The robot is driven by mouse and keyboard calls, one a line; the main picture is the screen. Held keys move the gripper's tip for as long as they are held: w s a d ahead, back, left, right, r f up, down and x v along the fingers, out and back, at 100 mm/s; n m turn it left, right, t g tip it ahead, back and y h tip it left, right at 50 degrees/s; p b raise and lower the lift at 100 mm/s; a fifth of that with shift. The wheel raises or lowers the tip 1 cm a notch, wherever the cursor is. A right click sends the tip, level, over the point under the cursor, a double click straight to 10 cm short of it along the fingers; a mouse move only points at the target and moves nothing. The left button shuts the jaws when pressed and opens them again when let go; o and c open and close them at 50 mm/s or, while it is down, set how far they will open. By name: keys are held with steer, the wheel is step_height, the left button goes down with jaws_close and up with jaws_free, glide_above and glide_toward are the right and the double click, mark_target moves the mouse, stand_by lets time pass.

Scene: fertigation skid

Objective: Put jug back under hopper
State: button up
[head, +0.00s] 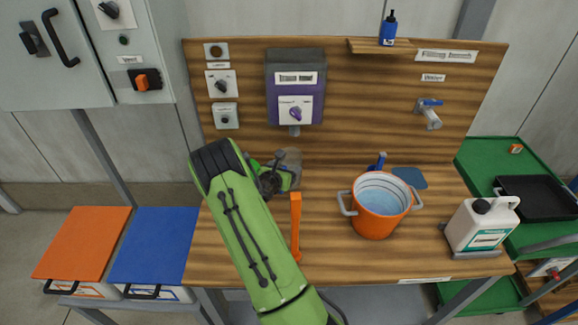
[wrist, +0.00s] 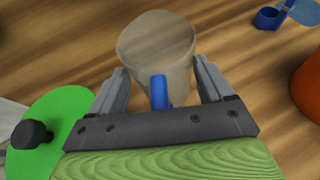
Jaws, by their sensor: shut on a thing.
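The jug (wrist: 155,42) is a clear, greyish cup with a blue handle (wrist: 159,92), seen in the wrist view between my fingers. My gripper (wrist: 160,78) is shut on it; exactly where the fingers press is hard to tell. In the head view the jug (head: 294,162) shows faintly behind my gripper (head: 276,178), which partly hides it. The hopper (head: 295,78) is a grey and purple box on the wooden back panel, with a dial and a short spout (head: 295,131). The jug is below and near the spout; exact alignment is unclear.
An orange bucket (head: 374,222) of bluish liquid stands to the right on the wooden bench (head: 340,262). A small blue cup (head: 377,162), a blue pad (head: 409,178) and a white canister (head: 482,224) are farther right.

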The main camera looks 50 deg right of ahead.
mark_target(293, 162)
steer(key=d, duration=0.1)
steer(key=w+d, duration=0.1)
steer(key=d, duration=0.2)
steer(key=shift+w+d+f, duration=0.1)
steer(key=shift+w+d, duration=0.3)
step_height(293, 162, down, 3)
steer(key=shift+r, duration=0.2)
steer(key=shift+f, duration=0.5)
steer(key=o, duration=1.2)
steer(key=shift+c, duration=0.2)
